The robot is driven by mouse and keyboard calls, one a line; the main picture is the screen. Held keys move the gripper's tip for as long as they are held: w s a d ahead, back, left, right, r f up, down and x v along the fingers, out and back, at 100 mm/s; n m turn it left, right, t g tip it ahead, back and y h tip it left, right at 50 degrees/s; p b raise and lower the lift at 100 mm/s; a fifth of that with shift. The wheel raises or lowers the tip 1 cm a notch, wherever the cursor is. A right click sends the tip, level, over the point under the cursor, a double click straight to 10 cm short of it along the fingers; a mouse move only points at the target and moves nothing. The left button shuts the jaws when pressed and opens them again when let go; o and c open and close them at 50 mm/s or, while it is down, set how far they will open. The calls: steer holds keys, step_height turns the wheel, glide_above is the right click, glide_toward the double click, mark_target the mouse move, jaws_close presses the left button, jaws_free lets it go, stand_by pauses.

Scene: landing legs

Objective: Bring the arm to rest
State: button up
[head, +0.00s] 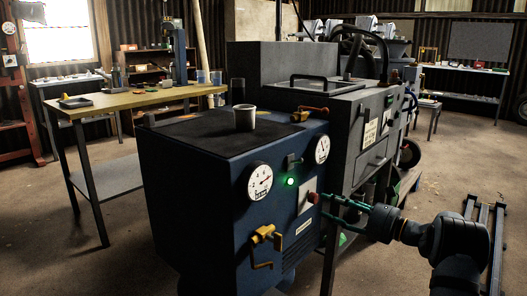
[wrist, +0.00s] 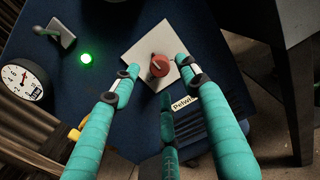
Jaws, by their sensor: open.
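My gripper (head: 340,206) has teal fingers and is open in front of the right part of the blue machine's (head: 215,215) front panel. In the wrist view my gripper (wrist: 155,75) has its fingertips spread around a red knob (wrist: 160,65) on a pale square plate (wrist: 144,47). The fingers stand apart on either side of the knob, with a third finger below it. Whether any fingertip touches the plate is unclear. The red knob also shows in the head view (head: 313,198), just left of the fingertips. My arm reaches in from the lower right.
A green light (head: 291,182) glows on the panel near two dials, a lever and a yellow tap (head: 264,236). A mug (head: 245,117) stands on the machine's top. A grey machine (head: 350,130) stands close behind. A wooden workbench (head: 130,98) is at left.

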steer(key=s+d+r+n+b, duration=0.25)
steer(key=d+n+b, duration=0.2)
steer(key=n, duration=0.55)
steer(key=s+d+r+n+b, duration=0.1)
steer(key=s+d+n+b, duration=0.3)
steer(key=n, duration=0.6)
steer(key=w+a+f+b, duration=0.1)
steer(key=w+a, duration=0.1)
steer(key=a, duration=0.1)
steer(key=w+a+f+b, duration=0.1)
steer(key=w+a+b, duration=0.1)
steer(key=a, duration=0.1)
steer(key=w+a+f+b, duration=0.1)
steer(key=w+a+b, duration=0.1)
steer(key=a, duration=0.1)
steer(key=shift+w+a+f, duration=0.35)
steer(key=shift+w, duration=0.05)
